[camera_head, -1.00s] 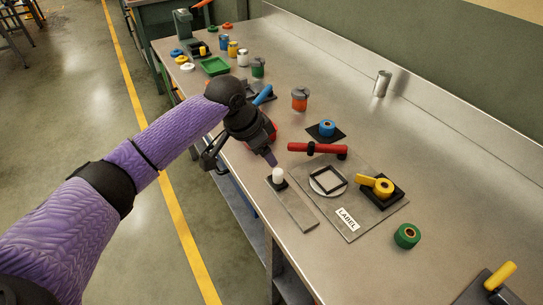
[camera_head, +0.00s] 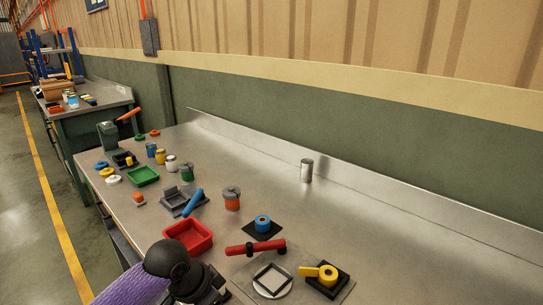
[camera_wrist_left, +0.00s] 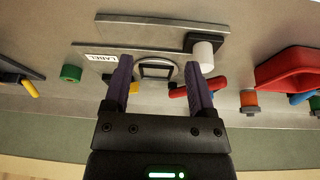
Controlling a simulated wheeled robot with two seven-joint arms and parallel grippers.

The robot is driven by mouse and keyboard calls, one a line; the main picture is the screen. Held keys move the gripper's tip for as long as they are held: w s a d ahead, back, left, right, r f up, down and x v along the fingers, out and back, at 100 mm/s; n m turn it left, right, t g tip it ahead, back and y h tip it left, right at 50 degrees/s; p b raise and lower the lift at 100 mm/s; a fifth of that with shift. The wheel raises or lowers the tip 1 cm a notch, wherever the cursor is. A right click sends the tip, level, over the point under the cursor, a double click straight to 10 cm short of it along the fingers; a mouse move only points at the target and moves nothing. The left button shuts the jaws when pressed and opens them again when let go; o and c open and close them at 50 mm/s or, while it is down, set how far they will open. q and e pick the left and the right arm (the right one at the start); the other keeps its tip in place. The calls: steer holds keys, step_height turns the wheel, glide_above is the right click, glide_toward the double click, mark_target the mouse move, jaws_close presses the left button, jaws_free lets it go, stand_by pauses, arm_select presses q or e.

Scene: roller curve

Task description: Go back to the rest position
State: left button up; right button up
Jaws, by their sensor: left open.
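My left arm comes in at the bottom of the head view; its dark wrist (camera_head: 195,282) is in front of the bench's near side and its fingertips are out of that view. In the left wrist view my left gripper (camera_wrist_left: 157,64) is open, with nothing between its two fingers. Beyond the fingers lie a black square frame (camera_wrist_left: 155,71) on a round white disc, a white cylinder (camera_wrist_left: 204,57) and a red handle (camera_wrist_left: 178,93). The gripper appears apart from them. My right gripper is not in view.
A metal cylinder (camera_head: 307,170) stands near the back lip. The bench's right part is bare.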

arm_select(q)
steer(key=s+d+f, duration=0.2)
steer(key=s, duration=0.1)
steer(key=s+d+f, duration=0.1)
steer(key=s, duration=0.1)
steer(key=shift+d+f, duration=0.2)
steer(key=shift+f, duration=0.05)
steer(key=s+a+f+n+y, duration=0.1)
steer(key=s+a+f+n, duration=0.15)
steer(key=s, duration=0.65)
steer(key=s+a+f+n+y, duration=0.15)
steer(key=s+n, duration=0.25)
steer(key=s, duration=0.5)
step_height(320, 180, down, 18)
steer(key=s+r+g+b, duration=0.1)
steer(key=s, duration=0.2)
steer(key=s+a+f+g, duration=0.1)
steer(key=s+a+f, duration=0.2)
steer(key=s+f, duration=0.8)
steer(key=shift+s+a+f+m+b, duration=0.15)
steer(key=shift+s+f+m+b, duration=0.25)
steer(key=shift+s, duration=0.45)
steer(key=shift+y, duration=0.25)
